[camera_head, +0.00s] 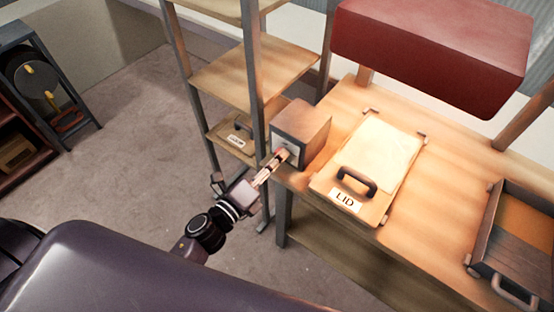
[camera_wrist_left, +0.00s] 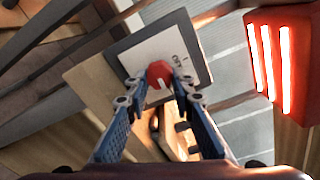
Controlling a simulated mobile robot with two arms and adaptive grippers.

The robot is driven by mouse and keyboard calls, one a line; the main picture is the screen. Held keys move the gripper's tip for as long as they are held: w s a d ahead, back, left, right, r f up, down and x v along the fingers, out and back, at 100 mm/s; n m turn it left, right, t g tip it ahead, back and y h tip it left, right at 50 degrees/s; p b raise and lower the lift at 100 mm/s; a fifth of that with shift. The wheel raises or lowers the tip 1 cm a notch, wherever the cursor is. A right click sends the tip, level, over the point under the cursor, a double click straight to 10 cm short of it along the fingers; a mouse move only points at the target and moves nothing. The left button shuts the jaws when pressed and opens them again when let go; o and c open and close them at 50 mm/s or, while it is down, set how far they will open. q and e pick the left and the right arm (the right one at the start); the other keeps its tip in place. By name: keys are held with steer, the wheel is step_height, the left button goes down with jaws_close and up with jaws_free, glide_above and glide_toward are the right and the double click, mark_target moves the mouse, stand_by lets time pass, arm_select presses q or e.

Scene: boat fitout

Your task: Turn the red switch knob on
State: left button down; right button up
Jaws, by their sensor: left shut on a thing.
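The red switch knob (camera_wrist_left: 158,72) sits on a pale plate (camera_wrist_left: 150,50) with a dark border in the left wrist view. It has a light pointer mark, and small dark lettering stands on the plate beside it. In the head view the switch box (camera_head: 305,125) is a brown block at the left end of the bench, and the knob is mostly hidden by the fingers. My left gripper (camera_head: 279,157) reaches the box's front face. Its two fingers (camera_wrist_left: 158,90) are closed around the knob, one on each side. My right gripper is not in view.
A wooden lid (camera_head: 378,208) with a dark handle and a LID label lies on the bench right of the box. An open drawer-like tray (camera_head: 510,235) is farther right. A red lamp housing (camera_head: 430,50) hangs above. Shelf posts (camera_head: 253,75) stand close left of the box.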

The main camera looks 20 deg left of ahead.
arm_select(q)
steer(key=c, duration=1.7)
jaws_free()
steer(key=shift+o, duration=0.2)
steer(key=v, duration=1.2)
steer(key=s+a+f+n+g+y, duration=0.25)
steer(key=f+n, duration=0.35)
steer(key=f, duration=0.8)
steer(key=s+a+f+n+g+y, duration=0.1)
steer(key=s+f+n+g+y, duration=0.15)
steer(key=f+n, duration=0.85)
steer(key=s+a+f+n+g+y, duration=0.1)
steer(key=s+f+n+g, duration=0.6)
steer(key=s+f, duration=1.7)
steer(key=s+g, duration=0.2)
steer(key=g, duration=0.1)
steer(key=shift+f, duration=0.4)
